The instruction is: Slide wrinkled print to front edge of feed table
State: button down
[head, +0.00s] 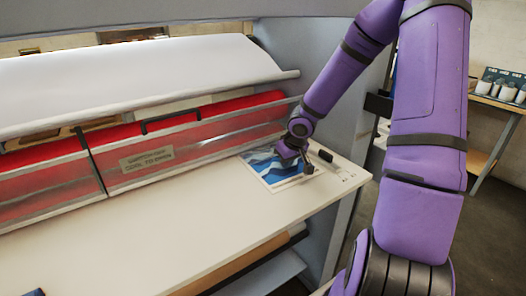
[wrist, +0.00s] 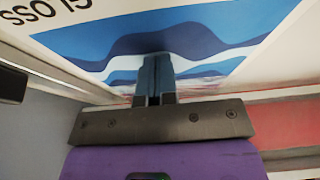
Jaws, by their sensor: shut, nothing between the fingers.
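The print (head: 270,170), a sheet with blue wave shapes and a white border, lies flat at the right end of the cream feed table (head: 190,232), beside the clear guard. My gripper (head: 307,168) is over the print with its fingers pointing down at it, and covers part of it. In the wrist view the shut fingers (wrist: 155,80) end against the blue waves of the print (wrist: 80,45). They look at or very near its surface; I cannot tell if they touch. Nothing is between the fingers. Wrinkles are hard to make out.
Red rollers (head: 45,152) sit behind a clear guard with a warning label (head: 146,159) along the table's back. A small black block (head: 326,155) stands right of the print, near the table's right end. The table's middle and left are mostly clear.

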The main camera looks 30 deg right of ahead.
aim_at(298, 176)
jog(key=shift+s+f, duration=0.15)
jog(key=shift+s, duration=0.1)
jog(key=shift+s+d, duration=0.15)
jog(key=shift+s, duration=1.75)
jog(key=shift+s, duration=0.1)
jog(key=shift+s+d+r, duration=0.15)
jog(key=shift+s+r, duration=0.05)
jog(key=shift+s, duration=0.6)
jog(key=shift+s, duration=0.3)
jog(key=shift+r, duration=1)
jog(key=shift+w, duration=0.1)
